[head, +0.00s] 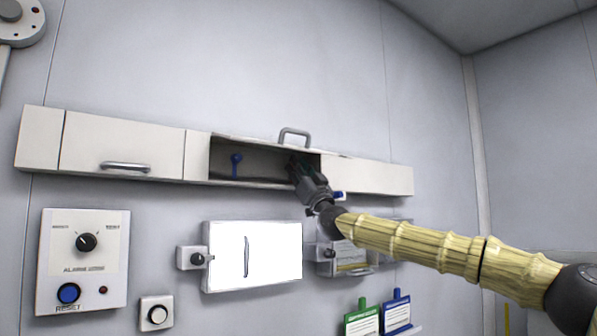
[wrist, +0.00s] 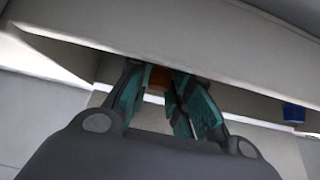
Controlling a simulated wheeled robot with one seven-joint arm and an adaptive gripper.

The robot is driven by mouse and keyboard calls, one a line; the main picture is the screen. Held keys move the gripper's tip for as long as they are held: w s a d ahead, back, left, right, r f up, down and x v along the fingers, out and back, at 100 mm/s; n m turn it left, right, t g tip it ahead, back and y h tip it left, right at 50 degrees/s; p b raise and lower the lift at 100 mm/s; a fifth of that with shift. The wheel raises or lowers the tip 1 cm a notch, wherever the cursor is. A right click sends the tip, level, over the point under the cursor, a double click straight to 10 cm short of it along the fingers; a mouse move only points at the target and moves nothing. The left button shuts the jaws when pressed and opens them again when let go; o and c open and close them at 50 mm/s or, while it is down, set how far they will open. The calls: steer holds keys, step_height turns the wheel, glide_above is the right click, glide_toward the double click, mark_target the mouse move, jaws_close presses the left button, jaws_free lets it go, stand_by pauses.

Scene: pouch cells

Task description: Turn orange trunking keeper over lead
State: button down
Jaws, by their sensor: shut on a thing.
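The orange trunking keeper (wrist: 157,78) shows in the wrist view as a small orange patch between my teal-padded fingers. My gripper (wrist: 160,95) is shut on it. In the head view my gripper (head: 296,166) reaches into the right part of the open trunking section (head: 215,158), and the keeper is hidden there. A dark strip that may be the lead (head: 262,180) runs along the bottom of that section. Whether the keeper lies across the lead cannot be told.
A blue keeper (head: 236,160) stands in the open section's left part; another blue piece (head: 338,195) is right of my gripper. A grey handle (head: 294,135) rises above the trunking. Below are a white panel (head: 275,258), an alarm box (head: 85,215) and a clear-fronted box (head: 350,262).

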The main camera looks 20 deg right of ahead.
steer(key=shift+d+n+g+y, duration=0.1)
steer(key=shift+n+g+y, duration=0.8)
steer(key=shift+n+y, duration=1.25)
steer(key=shift+n+g, duration=0.3)
steer(key=shift+n, duration=0.35)
steer(key=c, duration=1.4)
jaws_free()
steer(key=shift+w, duration=0.1)
steer(key=shift+o, duration=0.6)
steer(key=shift+w, duration=0.1)
steer(key=shift+s+f, duration=0.1)
steer(key=shift+s, duration=0.1)
steer(key=v, duration=1.2)
steer(key=shift+w, duration=0.2)
steer(key=shift+d, duration=0.1)
